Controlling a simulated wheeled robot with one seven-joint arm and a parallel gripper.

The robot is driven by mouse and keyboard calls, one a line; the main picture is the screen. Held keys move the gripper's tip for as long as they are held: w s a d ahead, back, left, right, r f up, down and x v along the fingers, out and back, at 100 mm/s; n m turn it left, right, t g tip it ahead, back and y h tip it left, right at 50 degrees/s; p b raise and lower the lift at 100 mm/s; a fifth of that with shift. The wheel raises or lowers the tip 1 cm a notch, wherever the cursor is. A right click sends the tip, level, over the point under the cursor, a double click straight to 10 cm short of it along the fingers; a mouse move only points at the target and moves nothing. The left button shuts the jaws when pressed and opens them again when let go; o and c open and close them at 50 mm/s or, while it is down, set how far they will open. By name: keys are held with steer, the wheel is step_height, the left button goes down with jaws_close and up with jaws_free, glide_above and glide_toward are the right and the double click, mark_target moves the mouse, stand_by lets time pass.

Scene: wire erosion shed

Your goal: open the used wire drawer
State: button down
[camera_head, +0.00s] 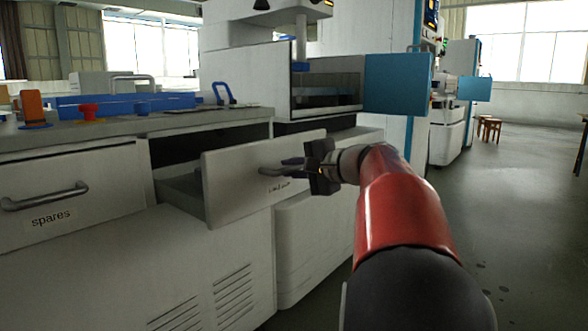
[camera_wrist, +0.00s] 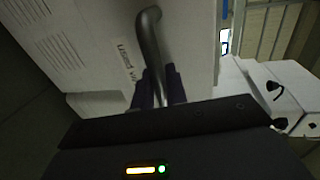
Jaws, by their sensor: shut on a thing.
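The used wire drawer (camera_head: 240,188) is a pale grey drawer in the cabinet, pulled well out, with a dark gap above it and part of its inside showing. Its curved metal handle (camera_wrist: 149,35) shows in the wrist view, beside a label that reads "used wi…", the rest hidden. My gripper (camera_head: 300,163) is at the drawer front in the head view. Its two dark fingers (camera_wrist: 159,88) are shut on the handle near one end.
A closed drawer labelled "spares" (camera_head: 70,190) is on the left of the cabinet. A machine with a blue panel (camera_head: 397,84) stands behind. Open floor (camera_head: 510,220) lies at right.

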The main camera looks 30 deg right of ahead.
steer(key=c, duration=1.5)
jaws_free()
steer(key=v, duration=0.7)
steer(key=shift+s+d, duration=0.1)
steer(key=shift+s, duration=0.25)
steer(key=s+a+f+n+g+p, duration=0.3)
steer(key=a, duration=0.6)
steer(key=s+a+f+n+g+p, duration=0.2)
steer(key=s+a+g+p, duration=0.1)
steer(key=a, duration=0.5)
steer(key=s+a+f+n+g+h+p, duration=0.1)
steer(key=s+a+f+n+p, duration=0.1)
steer(key=s, duration=0.3)
steer(key=s+a+f+n+g+h+p, duration=0.1)
steer(key=s+a+f+n+h, duration=0.1)
steer(key=s+f+n, duration=0.2)
steer(key=s+a+f+n+g+h+p, duration=0.1)
steer(key=s+a+f+n+h+p, duration=0.1)
steer(key=s+f+n, duration=0.1)
steer(key=shift+s+a+f+p, duration=0.1)
steer(key=shift+s+f+p, duration=0.15)
steer(key=shift+s, duration=0.4)
steer(key=shift+s+a+f+p, duration=0.15)
steer(key=shift+s+f, duration=0.15)
steer(key=shift+s, duration=0.4)
